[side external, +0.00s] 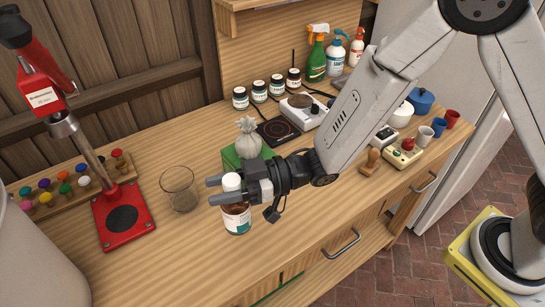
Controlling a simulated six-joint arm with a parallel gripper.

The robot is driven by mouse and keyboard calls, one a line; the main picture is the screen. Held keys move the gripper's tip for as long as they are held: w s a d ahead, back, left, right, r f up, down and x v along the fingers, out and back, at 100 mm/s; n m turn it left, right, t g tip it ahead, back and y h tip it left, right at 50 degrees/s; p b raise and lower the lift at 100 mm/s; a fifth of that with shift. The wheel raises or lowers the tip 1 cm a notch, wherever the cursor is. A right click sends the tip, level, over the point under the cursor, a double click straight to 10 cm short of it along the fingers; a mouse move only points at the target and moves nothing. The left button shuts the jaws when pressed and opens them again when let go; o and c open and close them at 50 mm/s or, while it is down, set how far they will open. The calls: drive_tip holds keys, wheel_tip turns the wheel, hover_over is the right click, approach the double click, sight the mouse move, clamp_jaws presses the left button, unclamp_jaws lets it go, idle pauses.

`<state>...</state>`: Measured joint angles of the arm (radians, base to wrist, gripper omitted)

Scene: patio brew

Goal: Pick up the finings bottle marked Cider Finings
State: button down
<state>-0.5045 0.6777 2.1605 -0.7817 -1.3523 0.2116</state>
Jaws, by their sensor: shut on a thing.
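My gripper (216,191) is over the front part of the wooden counter, its fingers pointing left. It is shut on a bottle (237,219) with a white cap, a brown body and a pale label. The bottle is upright, its cap showing above the fingers, which hide its upper part. I cannot read its label, nor tell whether its base touches the counter.
A clear glass (180,189) stands just left of the gripper, and a red-based press (123,216) is farther left. A tied sack (248,138) on a green box (232,158) is close behind. The counter (185,250) is clear at the front left.

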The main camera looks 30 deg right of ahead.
drive_tip(key=shift+r, duration=0.55)
